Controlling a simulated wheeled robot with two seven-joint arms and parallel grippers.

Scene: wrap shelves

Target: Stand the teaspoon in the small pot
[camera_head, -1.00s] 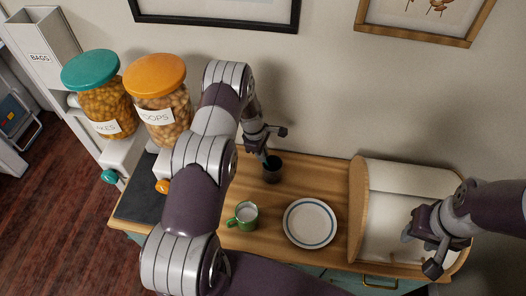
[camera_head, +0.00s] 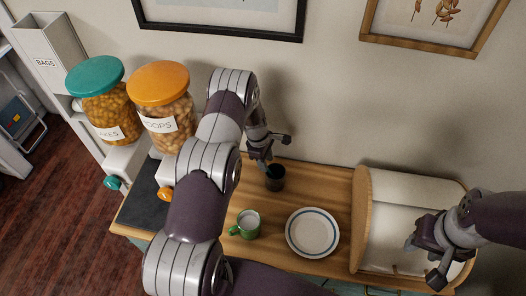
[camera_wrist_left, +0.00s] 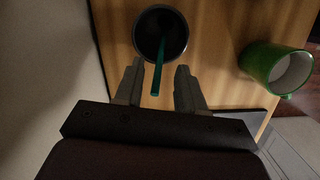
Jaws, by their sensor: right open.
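The small dark pot (camera_head: 275,182) stands on the wooden counter below my left gripper (camera_head: 264,163). In the left wrist view the pot (camera_wrist_left: 176,36) is seen from above. The teal teaspoon (camera_wrist_left: 159,66) leans in it, its handle sticking out over the rim toward my left gripper (camera_wrist_left: 158,90). The handle end lies between the two fingers, with a gap on each side, so the gripper is open. The spoon's lower end is hidden in the dark pot. My right gripper (camera_head: 424,262) is open and empty in front of the cream bin at the right.
A green mug (camera_head: 248,224) and a white plate (camera_head: 312,232) with a blue ring stand on the counter (camera_head: 325,186). The wooden-sided cream bin (camera_head: 392,190) takes up the right end. Two large jars on dispensers (camera_head: 166,115) stand at the left, beyond my left arm.

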